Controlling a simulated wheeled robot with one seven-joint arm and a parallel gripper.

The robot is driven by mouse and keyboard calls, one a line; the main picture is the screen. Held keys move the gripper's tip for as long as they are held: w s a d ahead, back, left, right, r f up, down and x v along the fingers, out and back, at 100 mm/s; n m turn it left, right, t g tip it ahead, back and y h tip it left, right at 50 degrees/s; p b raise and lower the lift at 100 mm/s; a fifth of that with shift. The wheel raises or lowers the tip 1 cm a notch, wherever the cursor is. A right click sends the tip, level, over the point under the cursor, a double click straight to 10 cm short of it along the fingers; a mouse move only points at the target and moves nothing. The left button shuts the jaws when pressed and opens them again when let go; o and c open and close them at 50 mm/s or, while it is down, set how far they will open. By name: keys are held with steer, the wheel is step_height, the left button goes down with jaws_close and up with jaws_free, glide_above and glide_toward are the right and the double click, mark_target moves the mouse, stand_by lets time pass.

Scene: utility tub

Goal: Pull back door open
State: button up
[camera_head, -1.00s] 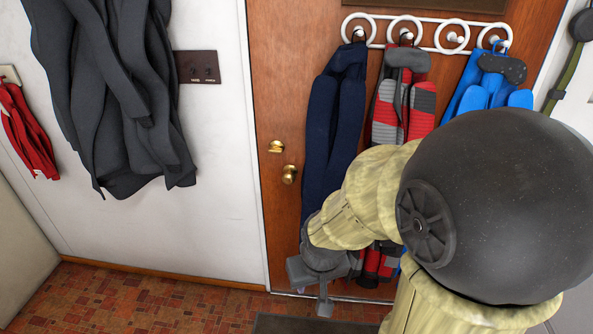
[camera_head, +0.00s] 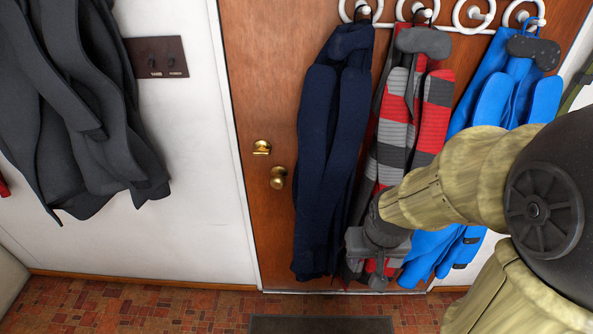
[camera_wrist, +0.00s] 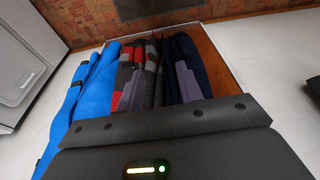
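The brown wooden back door (camera_head: 262,225) stands shut in its white frame in the head view. A brass round knob (camera_head: 278,177) sits near its left edge, with a brass lock turn (camera_head: 261,147) above it. My gripper (camera_head: 368,262) is low in front of the door, right of and below the knob, before the hanging coats. It is apart from the knob. In the wrist view its two grey fingers (camera_wrist: 161,86) stand apart with nothing visibly held between them. The wrist view shows the coats and part of the door (camera_wrist: 210,66), but the knob is not visible there.
A navy coat (camera_head: 333,150), a red-grey coat (camera_head: 433,115) and a blue coat (camera_head: 492,100) hang from a white hook rack (camera_head: 480,14) on the door. Dark grey coats (camera_head: 85,110) hang on the left wall. A dark mat (camera_head: 320,324) lies on the brick-patterned floor.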

steer(key=shift+w, duration=0.2)
steer(key=shift+s, duration=0.1)
steer(key=o, duration=0.7)
steer(key=w+a+f+t, duration=0.1)
steer(key=w, duration=0.2)
steer(key=w+a+f+n+t+b, duration=0.1)
steer(key=w+a+f, duration=0.1)
steer(key=w, duration=0.1)
steer(key=w+a+f+n+t+y, duration=0.1)
steer(key=w+a, duration=0.1)
steer(key=w, duration=0.2)
steer(key=shift+a+f+b, duration=0.15)
steer(key=shift+f+b, duration=0.05)
steer(key=shift+b, duration=0.1)
steer(key=w+a+f+t+b, duration=0.1)
steer(key=w+a+f+t, duration=0.2)
steer(key=w+a+t, duration=0.1)
steer(key=w+a+f+t+h+b, duration=0.1)
steer(key=w+a+f+t+b, duration=0.1)
steer(key=a, duration=0.4)
steer(key=w+a+f+t+b, duration=0.1)
steer(key=w+a+f+t, duration=0.4)
steer(key=f+t, duration=0.1)
steer(key=shift+w+a+b, duration=0.2)
steer(key=shift+w+b, duration=0.15)
steer(key=shift+b, duration=0.05)
